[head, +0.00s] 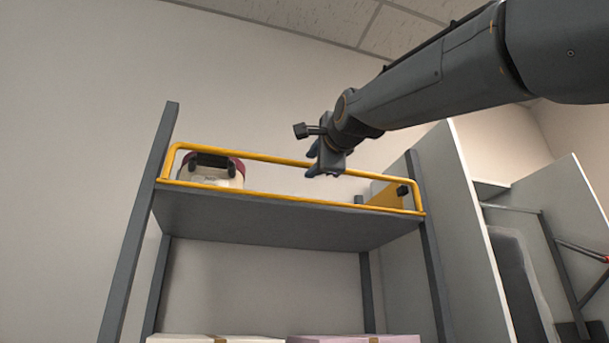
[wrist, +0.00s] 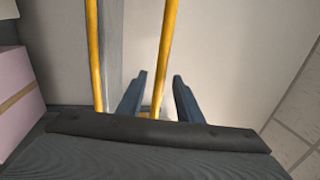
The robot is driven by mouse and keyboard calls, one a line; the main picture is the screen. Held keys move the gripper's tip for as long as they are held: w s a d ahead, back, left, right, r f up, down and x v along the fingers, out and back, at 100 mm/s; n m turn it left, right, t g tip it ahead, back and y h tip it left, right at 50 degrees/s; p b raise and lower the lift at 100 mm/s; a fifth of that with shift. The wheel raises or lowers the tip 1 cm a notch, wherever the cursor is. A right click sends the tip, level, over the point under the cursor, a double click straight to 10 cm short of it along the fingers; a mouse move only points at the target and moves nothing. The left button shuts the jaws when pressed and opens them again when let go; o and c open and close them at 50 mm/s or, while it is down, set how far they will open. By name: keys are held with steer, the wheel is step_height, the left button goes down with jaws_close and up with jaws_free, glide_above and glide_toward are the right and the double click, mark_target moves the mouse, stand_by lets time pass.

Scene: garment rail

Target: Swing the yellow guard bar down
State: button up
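The yellow guard bar (head: 265,155) is a long loop along the front of the upper shelf (head: 280,220). Its top rail stands above the shelf edge and its lower rail runs along that edge. My gripper (head: 311,163) is at the top rail, right of its middle. In the wrist view my gripper (wrist: 160,75) has its two dark fingers apart, with one rail of the guard bar (wrist: 166,50) running between them in the picture. I cannot tell whether the fingers touch it. The other rail lies to the left, outside the fingers.
On the upper shelf are a cream and maroon case (head: 222,178) at the left and an orange-yellow item (head: 385,195) at the right. A cream box (head: 190,339) and a pink box (head: 345,339) sit below. Pale panels (head: 465,240) stand to the right.

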steer(key=p+x, duration=0.3)
steer(key=x, duration=0.4)
steer(key=shift+p, duration=0.3)
jaws_close()
